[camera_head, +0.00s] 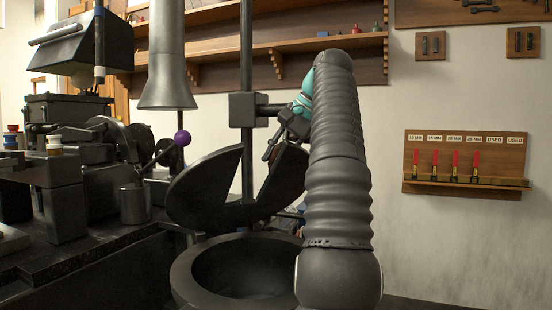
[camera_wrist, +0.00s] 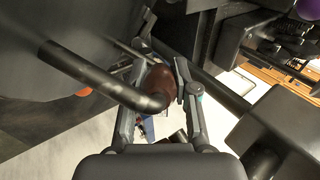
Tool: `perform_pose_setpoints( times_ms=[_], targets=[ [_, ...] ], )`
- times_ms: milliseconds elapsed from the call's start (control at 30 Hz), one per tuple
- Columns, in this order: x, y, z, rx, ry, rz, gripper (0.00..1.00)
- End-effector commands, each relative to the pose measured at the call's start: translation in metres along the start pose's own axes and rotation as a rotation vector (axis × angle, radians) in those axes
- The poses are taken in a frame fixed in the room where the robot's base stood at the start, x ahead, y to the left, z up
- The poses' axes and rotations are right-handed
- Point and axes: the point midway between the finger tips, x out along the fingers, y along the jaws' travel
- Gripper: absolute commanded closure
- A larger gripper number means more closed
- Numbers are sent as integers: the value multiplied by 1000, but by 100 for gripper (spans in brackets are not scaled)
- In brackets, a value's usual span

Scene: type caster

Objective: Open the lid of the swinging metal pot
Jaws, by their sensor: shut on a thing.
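The dark metal pot (camera_head: 190,275) stands at the bottom centre of the head view, and its round mouth is visible. Its lid (camera_head: 210,190), a dark disc with a wedge-shaped notch, is tilted up above the pot beside a vertical post. In the wrist view, the lid (camera_wrist: 60,30) fills the upper left. A bent dark handle (camera_wrist: 100,78) ends in a brown grip (camera_wrist: 158,82). My gripper (camera_wrist: 163,68) is shut on this grip, with one finger on each side. In the head view, my gripper (camera_head: 276,142) is partly hidden behind my arm.
A vertical post (camera_head: 247,60) with a block stands behind the pot. A grey funnel-shaped hood (camera_head: 167,65) hangs above left. A machine with a purple knob (camera_head: 182,138) stands at left. A wooden tool rack (camera_head: 465,162) hangs on the right wall.

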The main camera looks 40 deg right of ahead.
Motion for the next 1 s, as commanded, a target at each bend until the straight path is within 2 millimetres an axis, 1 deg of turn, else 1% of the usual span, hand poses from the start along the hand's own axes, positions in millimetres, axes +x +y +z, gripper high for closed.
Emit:
perform_pose_setpoints(
  times_ms=[367, 400, 467, 500, 1000],
  targets=[
    [-1, -4, 2, -7, 3, -5, 100],
    [-1, -4, 2, -8, 3, -5, 67],
    [-1, -3, 2, -8, 3, -5, 52],
    [-1, -3, 2, -7, 3, -5, 46],
    [-1, 0, 0, -1, 3, -4, 46]
  ],
)
